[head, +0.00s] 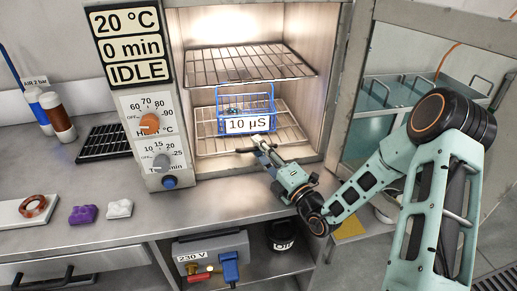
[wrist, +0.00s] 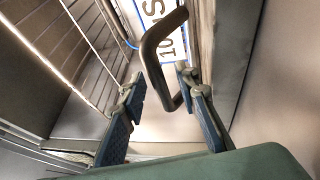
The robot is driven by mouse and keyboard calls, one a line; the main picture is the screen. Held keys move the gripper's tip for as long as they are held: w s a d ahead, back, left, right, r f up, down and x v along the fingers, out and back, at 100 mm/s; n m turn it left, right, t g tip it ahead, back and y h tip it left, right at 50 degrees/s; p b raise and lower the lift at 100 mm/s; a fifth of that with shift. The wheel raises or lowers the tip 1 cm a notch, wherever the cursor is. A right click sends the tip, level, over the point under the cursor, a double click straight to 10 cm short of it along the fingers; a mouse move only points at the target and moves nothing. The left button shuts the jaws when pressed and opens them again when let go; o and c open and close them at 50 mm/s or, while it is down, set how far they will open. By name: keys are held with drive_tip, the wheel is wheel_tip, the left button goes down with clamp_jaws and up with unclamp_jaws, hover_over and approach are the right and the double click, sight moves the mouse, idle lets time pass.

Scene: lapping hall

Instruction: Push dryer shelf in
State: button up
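The dryer (head: 172,60) stands open, with an upper wire shelf (head: 240,66) and a lower wire shelf (head: 212,146) inside. A blue wire basket labelled "10 µS" (head: 246,125) stands on the lower shelf. My gripper (head: 258,146) is at the front edge of the lower shelf, just before the basket. In the wrist view a dark curved handle (wrist: 152,48) reaches down between my gripper's fingers (wrist: 162,86). The fingers are apart, with gaps beside the handle. My gripper and arm hide part of the shelf's front right.
The dryer door (head: 345,85) is swung open at the right, close to my arm. The control panel (head: 152,130) is left of the opening.

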drive_tip(key=shift+w+a, duration=0.15)
clamp_jaws()
idle(0.4)
drive_tip(key=shift+w+a+r+p, duration=0.1)
drive_tip(key=shift+w+a+p, duration=0.1)
drive_tip(key=shift+w, duration=0.3)
drive_tip(key=shift+w+a+r+p, duration=0.1)
drive_tip(key=shift+w+p, duration=0.15)
drive_tip(key=shift+w, duration=0.3)
drive_tip(key=shift+w+a+p, duration=0.1)
drive_tip(key=shift+w+p, duration=0.1)
drive_tip(key=shift+w, duration=0.3)
unclamp_jaws()
drive_tip(key=shift+w+f, duration=0.1)
